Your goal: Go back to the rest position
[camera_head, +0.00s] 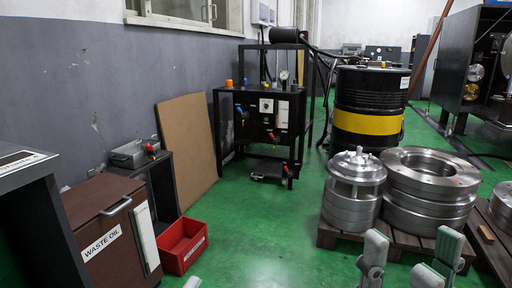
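My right gripper (411,250) shows at the bottom edge, right of the middle. Its grey fingers stand apart with nothing seen between them, so it is open and empty. They appear in front of the pallet and green floor, touching nothing that I can see. My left gripper (192,283) shows only as a small grey tip at the bottom edge, below the red bin. The rest of it is out of frame, so its opening is hidden.
A red bin (184,262) stands beside the brown waste oil box (110,245) at left. A pallet (340,239) with steel flanges (430,180) is at right. A black hydraulic fixture (255,115) and black-yellow drum (368,110) stand behind. Green floor is clear between them.

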